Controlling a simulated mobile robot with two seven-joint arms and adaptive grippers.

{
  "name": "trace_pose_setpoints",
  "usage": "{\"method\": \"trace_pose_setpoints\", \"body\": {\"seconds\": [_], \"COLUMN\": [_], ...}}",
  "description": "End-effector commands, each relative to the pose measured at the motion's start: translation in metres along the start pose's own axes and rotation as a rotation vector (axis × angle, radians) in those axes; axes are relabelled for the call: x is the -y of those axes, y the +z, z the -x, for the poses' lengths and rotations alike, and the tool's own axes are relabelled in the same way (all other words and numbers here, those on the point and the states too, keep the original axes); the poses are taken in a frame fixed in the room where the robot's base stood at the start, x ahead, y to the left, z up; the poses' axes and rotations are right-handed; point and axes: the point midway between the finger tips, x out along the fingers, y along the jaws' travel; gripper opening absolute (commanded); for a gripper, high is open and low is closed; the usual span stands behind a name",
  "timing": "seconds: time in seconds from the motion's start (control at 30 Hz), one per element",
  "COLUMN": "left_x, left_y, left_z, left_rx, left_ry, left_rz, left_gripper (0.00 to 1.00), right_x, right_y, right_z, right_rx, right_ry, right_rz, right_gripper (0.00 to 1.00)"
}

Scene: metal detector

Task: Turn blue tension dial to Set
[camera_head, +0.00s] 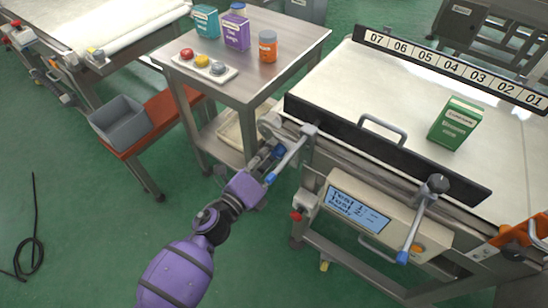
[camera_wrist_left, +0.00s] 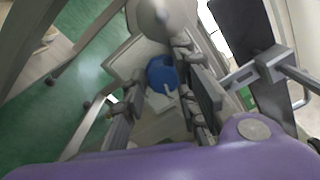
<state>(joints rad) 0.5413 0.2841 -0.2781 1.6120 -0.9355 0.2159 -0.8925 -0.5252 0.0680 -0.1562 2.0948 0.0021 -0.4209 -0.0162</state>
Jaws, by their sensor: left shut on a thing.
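The blue tension dial (camera_head: 278,152) is at the left end of the conveyor frame, mostly hidden behind my gripper and a lever in the head view. In the left wrist view the round blue dial (camera_wrist_left: 161,72) shows between my fingers, with a small pale pointer mark. My left gripper (camera_head: 263,160) is at the dial, and its fingers (camera_wrist_left: 163,100) are closed around it. The Set mark cannot be read in either view. My right gripper is not in view.
A lever with a blue tip (camera_head: 270,178) crosses close beside my gripper. A second blue-tipped lever (camera_head: 403,257) and a display box (camera_head: 356,207) are to the right. A green carton (camera_head: 456,122) stands on the conveyor belt. A steel side table (camera_head: 290,62) is behind.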

Motion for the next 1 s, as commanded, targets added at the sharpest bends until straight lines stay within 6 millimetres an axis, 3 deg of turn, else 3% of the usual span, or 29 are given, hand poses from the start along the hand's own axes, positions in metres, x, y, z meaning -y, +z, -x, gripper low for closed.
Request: {"method": "trace_pose_setpoints", "body": {"seconds": [0.03,0.4,0.97,1.0], "left_x": [-0.0106,-0.0098,-0.0096,-0.0097], "left_y": [-0.0063,-0.0034,-0.0008,-0.0007], "left_z": [0.004,0.0039,0.0041,0.0041], "left_rx": [-0.008,-0.007,-0.004,-0.004], "left_ry": [0.018,0.018,0.019,0.019], "left_rz": [-0.031,-0.196,-0.227,-0.227], "left_gripper": [0.01,0.01,0.01,0.3], "right_x": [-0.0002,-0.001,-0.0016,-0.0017], "right_y": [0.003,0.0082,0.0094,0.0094], "right_z": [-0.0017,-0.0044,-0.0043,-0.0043], "right_rx": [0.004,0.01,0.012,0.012], "right_ry": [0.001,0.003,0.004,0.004], "right_rz": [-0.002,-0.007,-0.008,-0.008], "right_gripper": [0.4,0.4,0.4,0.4]}}
